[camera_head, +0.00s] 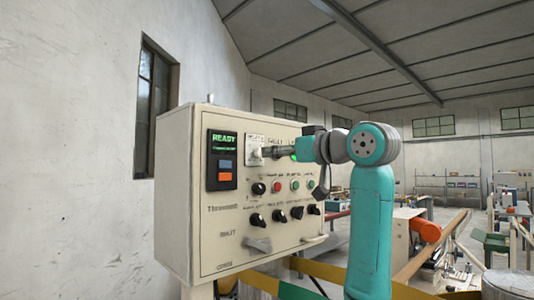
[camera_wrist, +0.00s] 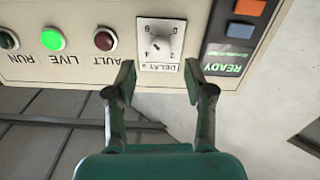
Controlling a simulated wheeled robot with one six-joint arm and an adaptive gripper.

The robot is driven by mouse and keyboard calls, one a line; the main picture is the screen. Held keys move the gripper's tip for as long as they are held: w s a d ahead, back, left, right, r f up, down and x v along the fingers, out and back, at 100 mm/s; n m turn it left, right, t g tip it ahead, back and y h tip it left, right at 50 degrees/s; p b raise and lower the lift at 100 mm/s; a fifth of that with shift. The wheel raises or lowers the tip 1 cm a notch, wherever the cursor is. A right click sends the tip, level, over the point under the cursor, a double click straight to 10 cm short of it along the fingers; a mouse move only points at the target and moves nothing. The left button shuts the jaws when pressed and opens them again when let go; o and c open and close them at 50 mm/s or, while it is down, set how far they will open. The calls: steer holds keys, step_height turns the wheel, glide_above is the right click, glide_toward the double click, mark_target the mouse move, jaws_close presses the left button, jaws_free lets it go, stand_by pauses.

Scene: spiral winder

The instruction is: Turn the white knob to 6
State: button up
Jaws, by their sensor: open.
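The white knob (camera_wrist: 160,45) sits on a pale square dial plate labelled DELAY on the control panel; the wrist view shows it upside down. In the wrist view my gripper (camera_wrist: 159,82) is open, with one finger on each side below the dial plate. Nothing is between the fingers, and the knob appears beyond their tips.
A dark READY display (camera_head: 222,160) is beside the dial. Lamps marked FAULT, LIVE and RUN are on its other side, with the LIVE lamp (camera_wrist: 53,39) lit green. Several black knobs and buttons fill the panel (camera_head: 180,225) below. A grey lever (camera_head: 258,244) sticks out near the bottom.

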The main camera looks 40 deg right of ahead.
steer(key=s, duration=0.6)
steer(key=shift+s+d, duration=0.15)
stand_by(0.4)
